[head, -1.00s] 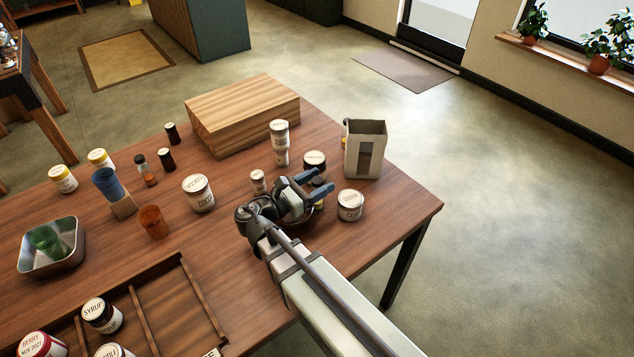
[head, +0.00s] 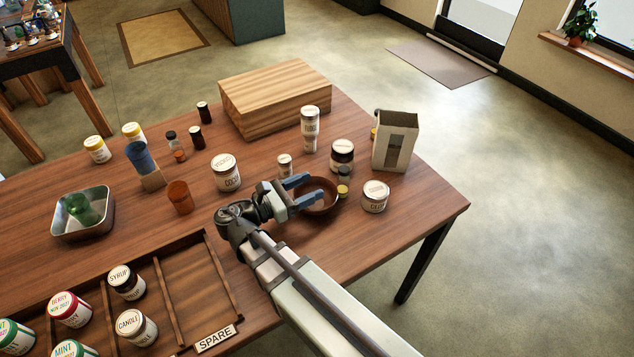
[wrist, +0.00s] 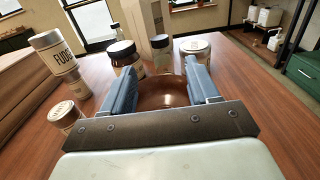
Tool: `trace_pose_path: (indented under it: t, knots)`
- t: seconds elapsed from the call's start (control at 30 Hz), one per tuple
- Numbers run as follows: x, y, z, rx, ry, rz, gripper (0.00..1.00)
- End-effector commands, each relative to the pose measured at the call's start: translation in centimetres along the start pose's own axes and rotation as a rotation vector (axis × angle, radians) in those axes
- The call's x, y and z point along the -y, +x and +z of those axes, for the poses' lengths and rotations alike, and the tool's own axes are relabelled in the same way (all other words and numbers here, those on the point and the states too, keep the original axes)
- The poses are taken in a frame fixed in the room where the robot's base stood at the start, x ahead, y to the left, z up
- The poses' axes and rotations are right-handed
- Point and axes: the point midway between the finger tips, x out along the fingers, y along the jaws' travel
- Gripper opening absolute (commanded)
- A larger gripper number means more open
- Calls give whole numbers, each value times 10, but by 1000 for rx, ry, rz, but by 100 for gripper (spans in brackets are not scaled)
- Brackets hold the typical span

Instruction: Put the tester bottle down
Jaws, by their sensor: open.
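A small bottle with a grey cap and yellow lower part (head: 343,178) stands upright at the far side of a brown bowl (head: 326,206); it looks like the tester bottle, but I cannot read its label. In the wrist view the bottle (wrist: 160,52) shows beyond the bowl (wrist: 165,92), between the lines of the two fingers. I cannot tell whether it stands inside the bowl's rim or just behind it. My gripper (head: 314,187) is open and empty, its blue fingers at the near side of the bowl, apart from the bottle.
A dark-lidded jar (head: 342,154), a white-lidded jar (head: 376,197) and a grey carton (head: 395,142) stand close around the bowl. A wooden block (head: 275,100) lies behind. Table edge is at right.

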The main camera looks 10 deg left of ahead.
Motion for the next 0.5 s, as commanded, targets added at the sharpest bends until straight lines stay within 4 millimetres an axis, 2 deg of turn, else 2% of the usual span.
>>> trace_pose_path:
  t: [0.13,0.5]
  knots:
    - [0,-6,0,0,0,1,61]
    - [0,-7,0,0,0,0,61]
